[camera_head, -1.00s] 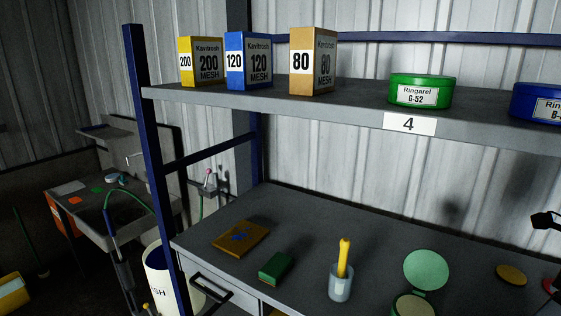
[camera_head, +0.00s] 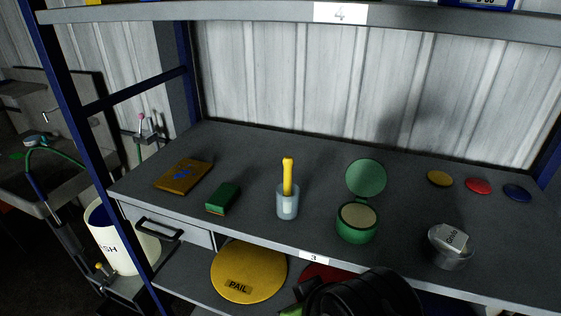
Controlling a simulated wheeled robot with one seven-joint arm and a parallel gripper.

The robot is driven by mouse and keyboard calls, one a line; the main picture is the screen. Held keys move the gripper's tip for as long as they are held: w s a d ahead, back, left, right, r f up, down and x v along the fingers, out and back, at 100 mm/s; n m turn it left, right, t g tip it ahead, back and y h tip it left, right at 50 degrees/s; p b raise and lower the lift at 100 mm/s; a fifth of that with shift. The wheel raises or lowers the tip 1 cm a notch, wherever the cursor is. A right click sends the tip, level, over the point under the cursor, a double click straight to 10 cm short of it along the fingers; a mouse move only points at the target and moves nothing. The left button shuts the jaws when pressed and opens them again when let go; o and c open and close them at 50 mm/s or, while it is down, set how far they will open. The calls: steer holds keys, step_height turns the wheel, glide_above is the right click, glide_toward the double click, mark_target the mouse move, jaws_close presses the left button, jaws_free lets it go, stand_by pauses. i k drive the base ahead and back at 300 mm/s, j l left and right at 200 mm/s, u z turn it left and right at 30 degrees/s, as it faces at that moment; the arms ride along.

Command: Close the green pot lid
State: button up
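The green pot (camera_head: 356,230) stands upright on the grey bench. Its round green lid (camera_head: 366,178) is raised behind the opening, roughly upright and hinged at the back. Pale tan contents show inside the pot. A black part of my own arm shows at the bottom edge, in front of and below the bench edge. The fingertips of my gripper cannot be made out.
A clear cup (camera_head: 288,204) with a yellow-handled tool stands left of the pot. An upper shelf (camera_head: 250,12) overhangs the back.

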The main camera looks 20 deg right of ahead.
mark_target(366, 177)
steer(key=k+l+z, duration=0.2)
steer(key=z, duration=0.15)
steer(key=k+l+z, duration=0.2)
steer(key=z, duration=0.15)
steer(key=i+l, duration=0.15)
steer(key=i+z, duration=0.05)
